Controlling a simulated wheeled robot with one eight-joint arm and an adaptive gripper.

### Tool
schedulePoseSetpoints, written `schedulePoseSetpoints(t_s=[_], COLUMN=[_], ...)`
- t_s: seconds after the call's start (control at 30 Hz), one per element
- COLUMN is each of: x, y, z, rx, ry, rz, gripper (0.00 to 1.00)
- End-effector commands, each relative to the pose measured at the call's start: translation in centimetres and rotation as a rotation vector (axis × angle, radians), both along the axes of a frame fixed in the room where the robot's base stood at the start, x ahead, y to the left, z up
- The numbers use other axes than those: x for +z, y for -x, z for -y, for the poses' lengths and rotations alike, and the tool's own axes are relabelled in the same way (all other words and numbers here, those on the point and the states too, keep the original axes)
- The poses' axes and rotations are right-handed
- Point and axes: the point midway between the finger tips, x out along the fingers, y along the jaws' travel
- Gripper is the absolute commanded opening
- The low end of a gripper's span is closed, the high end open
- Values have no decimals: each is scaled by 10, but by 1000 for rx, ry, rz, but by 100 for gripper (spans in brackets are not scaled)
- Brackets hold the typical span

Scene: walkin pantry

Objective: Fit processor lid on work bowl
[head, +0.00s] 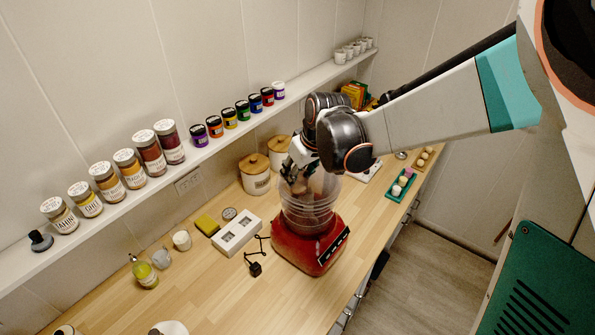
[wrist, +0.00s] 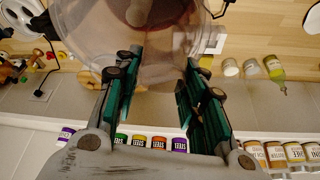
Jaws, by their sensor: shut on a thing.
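The food processor has a red base (head: 305,250) on the wooden counter, with a clear work bowl (head: 305,218) upright on it. My gripper (head: 294,175) is over the bowl, pointing down. A clear, round lid (head: 322,184) is at the gripper, at the top of the bowl. In the wrist view the green-padded fingers (wrist: 157,90) are shut on the near edge of the clear lid (wrist: 150,68). Both parts are transparent and overlap, so I cannot tell whether the lid touches the rim or hovers just above it. My arm hides part of the far side.
Wooden-lidded canisters (head: 255,174) stand behind the processor. A white block (head: 237,235), a sponge (head: 207,224) and a black cord (head: 255,268) lie to its left. A green tray (head: 401,186) is to its right. A shelf (head: 190,160) with spice jars runs along the wall.

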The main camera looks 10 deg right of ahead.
Motion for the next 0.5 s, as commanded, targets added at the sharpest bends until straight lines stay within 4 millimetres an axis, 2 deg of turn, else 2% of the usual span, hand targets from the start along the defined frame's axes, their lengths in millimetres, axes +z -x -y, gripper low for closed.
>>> schedulePoseSetpoints(t_s=[0.5], x=[-13], y=[0], z=[0], rx=[0], ry=[0], rz=[0], gripper=[0])
